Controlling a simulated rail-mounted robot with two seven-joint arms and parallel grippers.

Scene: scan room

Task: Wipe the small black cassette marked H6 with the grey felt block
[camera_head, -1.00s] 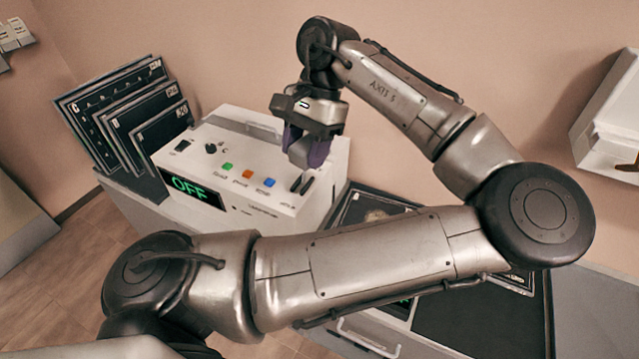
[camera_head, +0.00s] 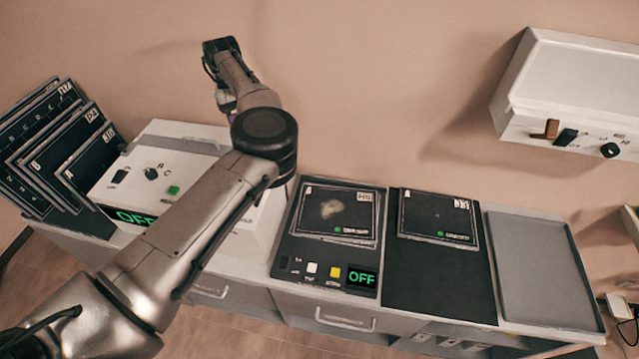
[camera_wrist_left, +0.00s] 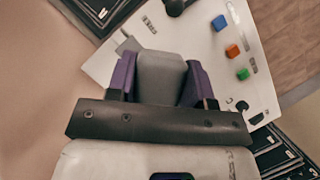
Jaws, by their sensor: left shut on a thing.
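The small black cassette (camera_head: 314,222) lies flat in a black panel on the counter, with a pale smudge near its middle. Its corner label is small but looks like H6. My left gripper (camera_wrist_left: 160,78) has purple fingers shut on the grey felt block (camera_wrist_left: 161,72) in the left wrist view. The block is over or near the white control box, left of the cassette and apart from it. In the head view my left arm mostly hides the gripper and block. My right gripper is not in view.
The white control box (camera_head: 107,190) reads OFF, and so does the cassette's panel (camera_head: 310,272). Black plates (camera_head: 40,160) stand at left. A second cassette (camera_head: 436,222) lies on a black mat (camera_head: 437,283), beside an empty grey tray (camera_head: 540,262). A white wall unit (camera_head: 570,90) overhangs at upper right.

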